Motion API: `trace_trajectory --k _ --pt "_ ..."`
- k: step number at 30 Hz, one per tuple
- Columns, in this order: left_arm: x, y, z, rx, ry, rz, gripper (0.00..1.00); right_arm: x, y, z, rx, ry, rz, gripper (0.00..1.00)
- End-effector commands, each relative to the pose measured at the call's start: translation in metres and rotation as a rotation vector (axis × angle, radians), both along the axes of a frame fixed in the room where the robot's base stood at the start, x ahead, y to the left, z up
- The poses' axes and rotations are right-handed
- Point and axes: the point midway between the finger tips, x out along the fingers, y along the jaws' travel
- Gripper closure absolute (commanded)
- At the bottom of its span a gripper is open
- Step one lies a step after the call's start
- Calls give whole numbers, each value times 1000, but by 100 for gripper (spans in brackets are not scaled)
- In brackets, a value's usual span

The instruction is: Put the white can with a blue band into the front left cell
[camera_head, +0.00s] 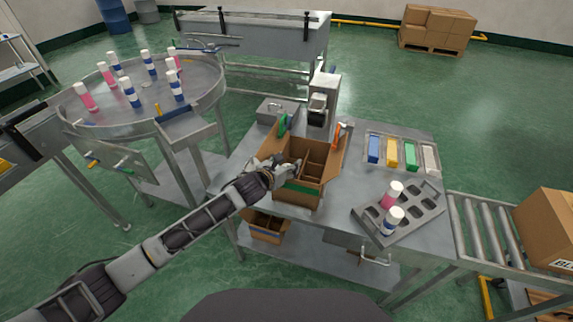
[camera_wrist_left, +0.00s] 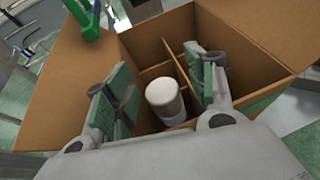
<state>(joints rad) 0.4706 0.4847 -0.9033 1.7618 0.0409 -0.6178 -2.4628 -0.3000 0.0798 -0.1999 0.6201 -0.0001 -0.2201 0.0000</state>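The open cardboard box (camera_head: 335,162) with dividers stands on the steel table. My left gripper (camera_head: 284,168) reaches into its left side. In the left wrist view, a white-topped can (camera_wrist_left: 163,97) stands in a cell of the box, between the fingers of my left gripper (camera_wrist_left: 165,90). The fingers are apart, with a gap on each side of the can. Its band is not clear there, and the gripper hides it in the head view. Another white can with a blue band (camera_head: 392,221) stands in the grey holder tray (camera_head: 424,222). My right gripper is not in view.
A pink-banded can (camera_head: 391,195) also stands in the holder tray. A round table (camera_head: 145,95) at the left carries several cans. Coloured blocks (camera_head: 391,152) lie in a tray right of the box. The box flaps stand open around the gripper.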

Motion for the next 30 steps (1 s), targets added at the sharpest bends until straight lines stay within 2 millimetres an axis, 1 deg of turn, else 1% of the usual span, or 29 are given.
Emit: trace_trajectory --k 11,17,23,30 --pt "0 2 -2 4 2 2 37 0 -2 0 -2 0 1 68" --pt "-4 5 0 4 2 3 37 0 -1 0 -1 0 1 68" --pt "-15 11 5 5 2 3 37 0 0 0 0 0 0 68" --pt "-34 20 14 4 1 2 37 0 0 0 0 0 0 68"
